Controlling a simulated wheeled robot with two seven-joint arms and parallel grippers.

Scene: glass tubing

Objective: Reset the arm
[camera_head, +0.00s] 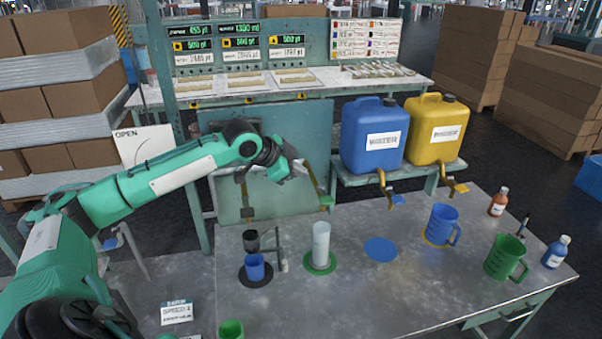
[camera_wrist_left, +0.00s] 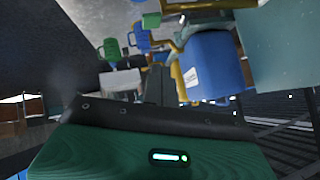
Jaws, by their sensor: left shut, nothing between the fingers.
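My left arm comes in from the left in the head view and reaches over the back left of the grey table (camera_head: 340,295). Its gripper (camera_head: 301,170) is in the air above and behind the table items, apart from them. It is shut with nothing between the fingers. In the left wrist view the shut gripper (camera_wrist_left: 157,85) points toward a blue jerrycan (camera_wrist_left: 212,65) and mugs, seen tilted. My right gripper is not in view.
A clear cylinder (camera_head: 320,245), small blue cup (camera_head: 255,268), blue jug (camera_head: 442,225), green jug (camera_head: 504,258) and bottles stand on the table. Behind are blue (camera_head: 374,135) and yellow jerrycans (camera_head: 435,132) with taps. The table's middle front is clear.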

